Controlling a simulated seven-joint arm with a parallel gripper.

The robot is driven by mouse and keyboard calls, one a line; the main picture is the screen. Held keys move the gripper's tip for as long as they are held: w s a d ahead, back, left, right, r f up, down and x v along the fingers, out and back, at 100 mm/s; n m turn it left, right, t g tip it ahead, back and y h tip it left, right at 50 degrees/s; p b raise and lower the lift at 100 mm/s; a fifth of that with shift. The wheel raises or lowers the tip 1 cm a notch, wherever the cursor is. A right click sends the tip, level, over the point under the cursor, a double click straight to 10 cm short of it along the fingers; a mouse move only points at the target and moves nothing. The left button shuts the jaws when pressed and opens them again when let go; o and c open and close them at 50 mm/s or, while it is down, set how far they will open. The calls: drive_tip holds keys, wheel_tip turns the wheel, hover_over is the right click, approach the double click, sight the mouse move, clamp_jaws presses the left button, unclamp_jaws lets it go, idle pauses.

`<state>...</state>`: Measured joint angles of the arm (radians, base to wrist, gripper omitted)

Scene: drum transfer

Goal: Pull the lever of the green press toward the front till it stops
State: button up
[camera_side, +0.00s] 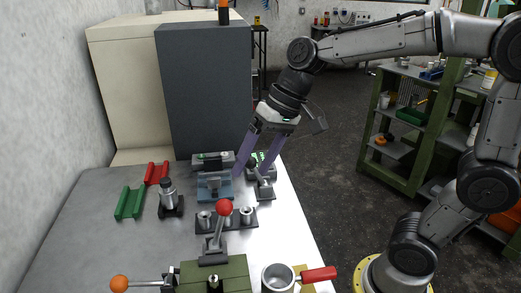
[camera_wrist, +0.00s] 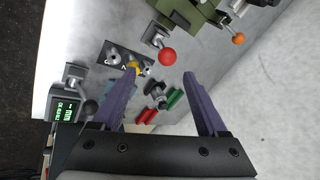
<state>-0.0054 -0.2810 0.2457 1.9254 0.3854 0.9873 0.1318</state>
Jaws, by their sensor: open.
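The green press (camera_side: 228,276) stands at the bottom of the side view, partly cut off by the frame edge; it also shows at the top of the wrist view (camera_wrist: 190,12). A lever with a red ball (camera_side: 224,207) rises from a grey block at the press; the ball also shows in the wrist view (camera_wrist: 167,57). Another rod with an orange ball (camera_side: 119,283) sticks out to the left of the press. My gripper (camera_side: 250,174) has purple fingers, spread and empty. It is above the far part of the table, apart from both balls. The fingers also show in the wrist view (camera_wrist: 160,74).
A dark plate with several metal posts (camera_side: 226,219) lies between the press and my gripper. A blue-grey fixture (camera_side: 213,187) and a device with a green display (camera_wrist: 66,113) are near my gripper. A metal cup with a red handle (camera_side: 318,274) stands right of the press.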

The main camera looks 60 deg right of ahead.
drive_tip(key=shift+v, duration=1.6)
drive_tip(key=s+d+f+n+t+h, duration=0.1)
drive_tip(key=s+d+f+h, duration=0.1)
drive_tip(key=s, duration=0.5)
drive_tip(key=s+d+f+n+t+h, duration=0.1)
drive_tip(key=s+d+f+n, duration=0.1)
drive_tip(key=s, duration=0.5)
drive_tip(key=shift+s+d+f+h, duration=0.2)
drive_tip(key=shift+d+f+h, duration=0.2)
drive_tip(key=shift+d+f, duration=0.55)
drive_tip(key=shift+d+r, duration=0.1)
drive_tip(key=shift+r, duration=0.05)
drive_tip(key=shift+c, duration=0.2)
